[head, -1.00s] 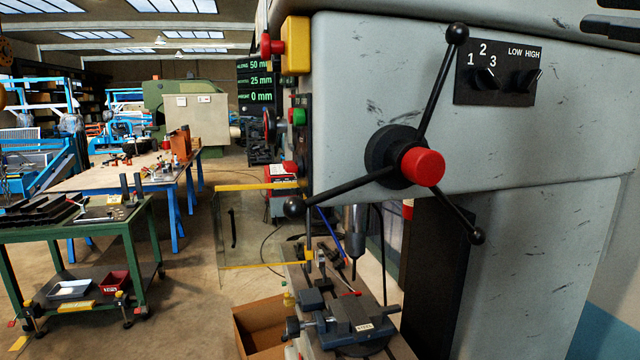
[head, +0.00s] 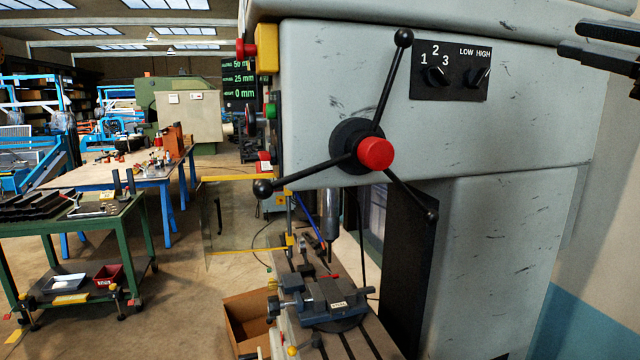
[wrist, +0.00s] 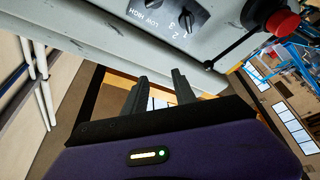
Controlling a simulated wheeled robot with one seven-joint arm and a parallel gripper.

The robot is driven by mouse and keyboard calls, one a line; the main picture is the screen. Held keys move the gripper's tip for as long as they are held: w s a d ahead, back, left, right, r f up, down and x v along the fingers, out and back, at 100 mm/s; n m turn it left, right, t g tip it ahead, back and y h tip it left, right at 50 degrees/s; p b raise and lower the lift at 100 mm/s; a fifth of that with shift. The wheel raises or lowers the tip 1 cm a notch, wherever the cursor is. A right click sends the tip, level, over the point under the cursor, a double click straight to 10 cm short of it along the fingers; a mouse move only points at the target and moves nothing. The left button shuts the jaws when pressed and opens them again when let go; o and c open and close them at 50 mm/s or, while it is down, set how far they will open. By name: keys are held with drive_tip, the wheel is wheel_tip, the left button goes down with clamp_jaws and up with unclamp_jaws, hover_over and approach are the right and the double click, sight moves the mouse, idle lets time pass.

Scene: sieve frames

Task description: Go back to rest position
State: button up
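My gripper (head: 570,40) shows at the top right edge of the head view, in front of the grey drill press housing (head: 530,130). Its two dark fingers are apart with nothing between them. In the wrist view the gripper (wrist: 160,86) also shows two separate, empty fingers. The press's three-armed feed handle (head: 376,153) with a red hub is well to the left of my gripper, and nothing of my gripper touches it. The speed knobs (head: 437,76) lie between them on the housing.
A vise (head: 325,300) sits on the press table below the spindle (head: 330,215). An open cardboard box (head: 250,318) is beside it. A green workbench (head: 100,222) stands at the left. Bare floor (head: 185,300) lies between bench and press.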

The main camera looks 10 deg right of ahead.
drive_tip(key=w+a+f+m+h, duration=0.2)
drive_tip(key=f+m, duration=0.2)
drive_tip(key=f, duration=0.7)
drive_tip(key=w+a+f+m+h, duration=0.1)
drive_tip(key=w+f+m+h, duration=0.2)
drive_tip(key=f, duration=0.7)
drive_tip(key=w+a+f+m+h, duration=0.2)
drive_tip(key=f+m, duration=0.3)
drive_tip(key=f, duration=0.6)
drive_tip(key=s+a+f+m+h, duration=0.25)
drive_tip(key=a+f, duration=0.25)
drive_tip(key=f, duration=0.6)
drive_tip(key=s+a+f+m+g, duration=0.1)
drive_tip(key=s+a+f+g, duration=0.1)
drive_tip(key=s+a+f, duration=0.55)
drive_tip(key=s+a+f+m+g, duration=0.1)
drive_tip(key=s+a+f+g, duration=0.1)
drive_tip(key=s+a+f, duration=0.55)
drive_tip(key=s+a+f+n+g+y, duration=0.1)
drive_tip(key=s+a+n, duration=0.1)
drive_tip(key=s, duration=1)
drive_tip(key=s+a+f+n+g+y, duration=0.1)
drive_tip(key=s+a+n+y, duration=0.1)
drive_tip(key=s, duration=1.1)
wheel_tip(320, 180, down, 10)
drive_tip(key=b, duration=1)
drive_tip(key=shift+w+r, duration=0.15)
drive_tip(key=shift+w, duration=0.2)
